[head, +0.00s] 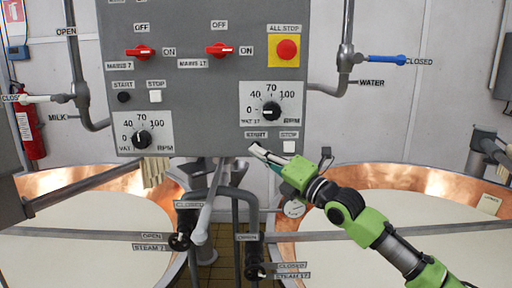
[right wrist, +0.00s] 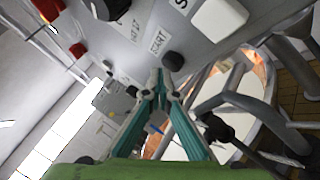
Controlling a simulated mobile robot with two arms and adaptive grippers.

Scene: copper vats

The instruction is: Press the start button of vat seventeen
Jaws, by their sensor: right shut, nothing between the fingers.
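The grey control panel (head: 190,90) carries the vat 17 controls at its lower right. The dark round start button (right wrist: 173,61) shows in the right wrist view beside its START label (right wrist: 158,41). In the head view that label (head: 256,134) shows, but the button is hidden behind my fingertips. My right gripper (head: 257,149) is shut and empty, its tips right at the button. In the right wrist view the closed fingertips (right wrist: 157,74) lie just left of and below the button; I cannot tell whether they touch it. My left gripper is out of view.
The white vat 17 stop button (head: 289,147) is close by on the right. The vat 17 speed knob (head: 271,111) and red all-stop button (head: 287,49) sit above. Vat 7's black start button (head: 124,97) is at left. Pipes and a steam handle (head: 200,215) hang below.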

